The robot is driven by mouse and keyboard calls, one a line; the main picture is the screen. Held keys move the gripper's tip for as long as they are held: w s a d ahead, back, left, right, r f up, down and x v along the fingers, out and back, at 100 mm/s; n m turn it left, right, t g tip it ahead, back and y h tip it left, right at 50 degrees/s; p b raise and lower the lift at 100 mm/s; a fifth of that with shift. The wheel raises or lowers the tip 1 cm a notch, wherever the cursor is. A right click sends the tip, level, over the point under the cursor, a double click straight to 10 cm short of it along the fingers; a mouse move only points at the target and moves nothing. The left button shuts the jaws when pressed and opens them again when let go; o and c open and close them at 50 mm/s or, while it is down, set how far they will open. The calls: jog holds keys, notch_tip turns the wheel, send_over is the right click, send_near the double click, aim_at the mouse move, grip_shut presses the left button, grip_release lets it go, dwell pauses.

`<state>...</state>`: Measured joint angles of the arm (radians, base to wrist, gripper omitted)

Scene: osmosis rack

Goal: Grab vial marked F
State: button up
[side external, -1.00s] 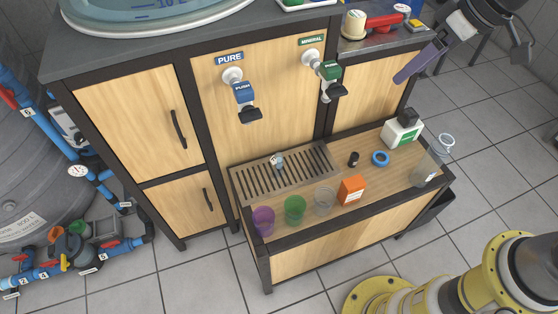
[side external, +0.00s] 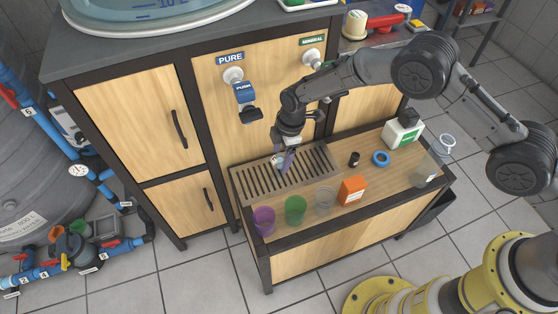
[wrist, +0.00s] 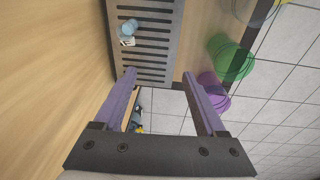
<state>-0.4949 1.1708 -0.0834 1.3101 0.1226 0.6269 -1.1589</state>
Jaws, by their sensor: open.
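A small clear vial with a white label (wrist: 128,32) stands on the slotted metal drip tray (wrist: 152,58). The letter on its label is too small to read. In the side view the vial (side external: 276,161) is beside my gripper's fingers, and partly covered by them. My gripper (wrist: 160,77) has two purple fingers set apart, with nothing between them. In the wrist view the vial lies beyond the fingertips, towards the upper left. In the side view my gripper (side external: 286,160) points down over the tray.
Purple (side external: 263,222), green (side external: 295,209) and clear (side external: 324,200) cups and an orange box (side external: 352,190) line the shelf's front.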

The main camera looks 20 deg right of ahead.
aim_at(279, 156)
jog(key=w+f+n+t+h, duration=0.1)
jog(key=w+f+n, duration=0.1)
jog(key=f+n, duration=0.1)
jog(key=w+d+f+n+h, duration=0.1)
jog(key=w+f+n, duration=0.1)
jog(key=n, duration=0.2)
jog(key=w+f+n+t+h, duration=0.1)
jog(key=w+f+n+h, duration=0.1)
jog(key=f+n, duration=0.1)
jog(key=shift+w+d+f+n+t, duration=0.3)
jog(key=shift+d, duration=0.1)
jog(key=shift+w+a+f, duration=0.1)
jog(key=shift+f, duration=0.25)
jog(key=shift+x, duration=2.2)
grip_shut()
